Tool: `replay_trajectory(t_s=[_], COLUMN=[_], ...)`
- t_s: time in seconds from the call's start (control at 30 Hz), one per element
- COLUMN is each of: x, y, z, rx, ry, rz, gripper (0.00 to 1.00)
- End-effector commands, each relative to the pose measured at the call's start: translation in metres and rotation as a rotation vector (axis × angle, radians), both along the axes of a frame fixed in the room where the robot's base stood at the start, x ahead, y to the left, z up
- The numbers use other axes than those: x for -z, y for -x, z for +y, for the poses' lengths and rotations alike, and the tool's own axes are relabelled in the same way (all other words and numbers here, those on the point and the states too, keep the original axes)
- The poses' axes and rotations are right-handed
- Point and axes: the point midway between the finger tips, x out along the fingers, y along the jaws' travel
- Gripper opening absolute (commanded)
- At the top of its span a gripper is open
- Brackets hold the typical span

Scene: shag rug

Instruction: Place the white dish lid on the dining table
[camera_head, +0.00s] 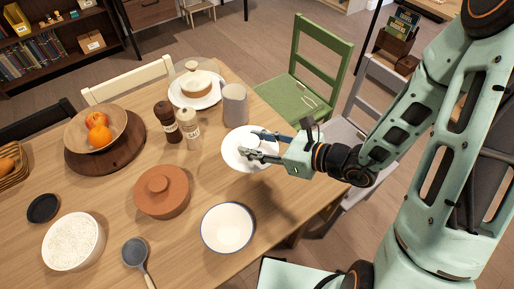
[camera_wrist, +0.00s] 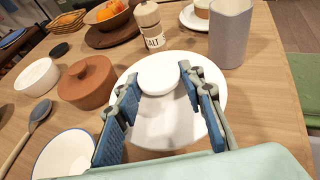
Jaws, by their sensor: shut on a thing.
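The white dish lid (camera_head: 236,158) is a round white disc at the right side of the dining table (camera_head: 110,205). In the wrist view the lid (camera_wrist: 165,128) has a wide round knob (camera_wrist: 158,76) on top. My gripper (camera_head: 258,144) is over the lid, with its fingers on either side of the knob and shut on it. The wrist view shows the gripper (camera_wrist: 158,80) the same way. The lid looks roughly level. Whether it touches the table or is held just above it, I cannot tell.
Close around the lid are a grey cup (camera_head: 235,106), a salt shaker (camera_head: 190,130), a pepper mill (camera_head: 166,122), a white bowl (camera_head: 227,229) and a terracotta pot (camera_head: 162,194). A plate (camera_head: 209,97) stands behind. Bare wood shows between the bowl and the lid.

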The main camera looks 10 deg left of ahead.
Motion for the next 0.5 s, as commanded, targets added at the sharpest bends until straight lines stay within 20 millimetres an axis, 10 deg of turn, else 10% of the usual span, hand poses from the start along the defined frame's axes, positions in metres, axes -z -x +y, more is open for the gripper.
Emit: replay_trajectory(t_s=[0.5], x=[0.014], y=[-0.029], z=[0.005], rx=[0.0], ry=[-0.002], rz=[-0.001], gripper=[0.07])
